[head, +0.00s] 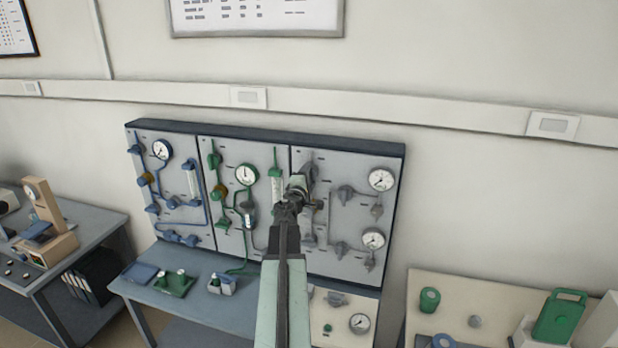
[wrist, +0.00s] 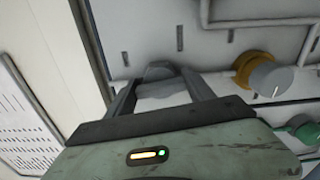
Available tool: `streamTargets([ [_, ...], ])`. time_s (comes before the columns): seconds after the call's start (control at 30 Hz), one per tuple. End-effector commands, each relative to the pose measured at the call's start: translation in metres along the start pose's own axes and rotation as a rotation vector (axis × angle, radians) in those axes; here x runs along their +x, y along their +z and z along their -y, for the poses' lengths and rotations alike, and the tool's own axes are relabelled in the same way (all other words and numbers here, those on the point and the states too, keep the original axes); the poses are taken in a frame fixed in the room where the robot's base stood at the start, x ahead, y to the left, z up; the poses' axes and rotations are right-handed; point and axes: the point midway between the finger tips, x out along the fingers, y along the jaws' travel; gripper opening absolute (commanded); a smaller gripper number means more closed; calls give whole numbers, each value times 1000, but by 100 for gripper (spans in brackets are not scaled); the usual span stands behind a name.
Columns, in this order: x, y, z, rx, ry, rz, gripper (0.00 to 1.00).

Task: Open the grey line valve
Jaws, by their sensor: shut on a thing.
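The grey line's section of the wall panel (head: 330,220) is the right one of three, with grey pipes and grey valve handles. My gripper (head: 298,190) is at the left part of this section, and my arm hides much of what lies behind it. In the wrist view my gripper (wrist: 162,88) has its two fingers on either side of a grey handle (wrist: 160,72) on the panel face and is shut on it. The fingers hide part of the handle, so its turn angle is hard to tell.
An orange-collared knob (wrist: 256,72) sits right of the fingers in the wrist view. Grey gauges (head: 381,180) are on the panel's right side. Blue and green sections (head: 240,205) are to the left. A bench (head: 195,305) with small items stands below.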

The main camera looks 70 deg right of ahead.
Motion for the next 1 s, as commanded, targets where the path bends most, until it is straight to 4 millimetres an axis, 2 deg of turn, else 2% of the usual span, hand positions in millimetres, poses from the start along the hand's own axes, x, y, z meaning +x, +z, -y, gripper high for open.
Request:
streamTargets([
  [0.3,-1,0,1,123,-1,1,21],
  [0.87,-1,1,2,151,-1,2,21],
  [0.9,-1,1,2,151,-1,2,70],
  [0.97,-1,1,2,151,-1,2,84],
  [1.0,-1,1,2,150,-1,2,84],
])
